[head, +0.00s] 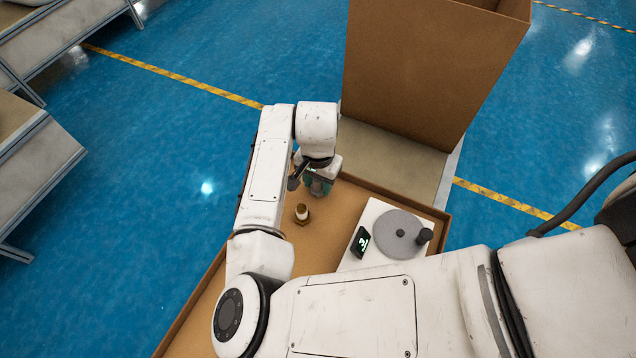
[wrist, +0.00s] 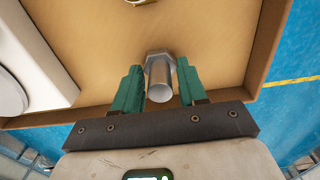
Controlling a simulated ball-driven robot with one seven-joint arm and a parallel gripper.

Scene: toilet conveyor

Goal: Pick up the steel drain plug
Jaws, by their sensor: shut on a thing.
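The steel drain plug (wrist: 159,82) is a grey metal cylinder with a wider hex-shaped end. In the wrist view it sits between the green fingers of my gripper (wrist: 160,84), which is shut on it. In the head view my gripper (head: 318,186) is low at the far end of the cardboard tray, and the plug is hidden there. Whether the plug touches the tray floor I cannot tell.
A brass fitting (head: 302,214) stands in the tray (head: 228,293) near my gripper. A white scale (head: 372,213) with a grey round plate (head: 400,236) and a small dark object (head: 425,236) is to the right. A tall cardboard box (head: 425,70) stands behind.

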